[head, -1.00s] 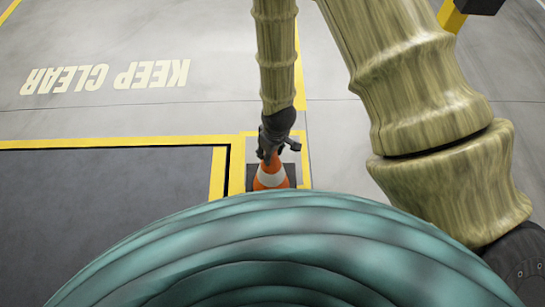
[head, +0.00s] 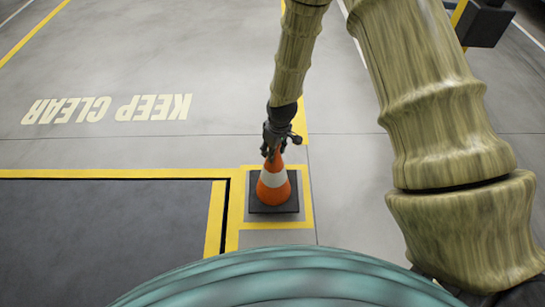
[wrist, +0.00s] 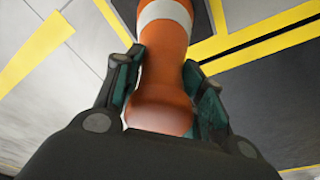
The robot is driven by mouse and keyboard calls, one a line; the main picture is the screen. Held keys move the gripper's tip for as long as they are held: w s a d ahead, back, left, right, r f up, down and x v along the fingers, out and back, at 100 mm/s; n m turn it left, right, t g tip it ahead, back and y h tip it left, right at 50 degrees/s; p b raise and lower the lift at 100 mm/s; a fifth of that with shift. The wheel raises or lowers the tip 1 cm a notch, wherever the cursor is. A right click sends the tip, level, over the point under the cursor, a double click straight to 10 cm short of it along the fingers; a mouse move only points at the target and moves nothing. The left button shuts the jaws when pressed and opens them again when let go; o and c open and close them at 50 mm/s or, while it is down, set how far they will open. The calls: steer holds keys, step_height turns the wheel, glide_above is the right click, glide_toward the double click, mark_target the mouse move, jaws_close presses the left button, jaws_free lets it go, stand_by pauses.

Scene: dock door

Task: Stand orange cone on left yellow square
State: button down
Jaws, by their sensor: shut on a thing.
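The orange cone (head: 273,184) with a white band and a dark square base stands upright inside a yellow square outline (head: 307,212) on the floor. In the head view, its base lies within the outline. My gripper (head: 274,154) comes down from above and is shut on the cone's top. In the wrist view, the two fingers of my gripper (wrist: 165,95) sit on either side of the cone's orange upper part (wrist: 162,65).
A dark floor panel (head: 100,225) edged in yellow lies left of the square, with a dark gap along its right side. KEEP CLEAR lettering (head: 107,109) is painted beyond it. A yellow post with a dark box (head: 488,25) stands at the far right. Floor right of the square is bare.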

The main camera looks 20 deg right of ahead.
steer(key=shift+w+d, duration=0.15)
steer(key=shift+w, duration=0.25)
steer(key=shift+f+b, duration=1.05)
steer(key=shift+f, duration=0.75)
steer(key=c, duration=0.9)
jaws_free()
steer(key=r+p, duration=0.1)
steer(key=r, duration=0.3)
steer(key=s+r+p, duration=0.1)
steer(key=r+p, duration=0.1)
steer(key=r, duration=0.2)
steer(key=d+r+p, duration=0.1)
steer(key=r+p, duration=0.1)
steer(key=r, duration=0.2)
steer(key=shift+s, duration=0.35)
steer(key=s+f+m, duration=0.3)
steer(key=s+f, duration=0.9)
steer(key=s, duration=0.3)
steer(key=s+f+m, duration=0.1)
steer(key=s, duration=0.5)
steer(key=s+d+f+m+g, duration=0.1)
steer(key=s+f, duration=0.1)
steer(key=s, duration=0.5)
steer(key=s+d+f+m, duration=0.1)
steer(key=s+f, duration=0.1)
steer(key=s, duration=0.5)
steer(key=shift+s+d+g+h, duration=0.1)
steer(key=shift+d+g+h, duration=0.1)
steer(key=shift+g+h, duration=0.15)
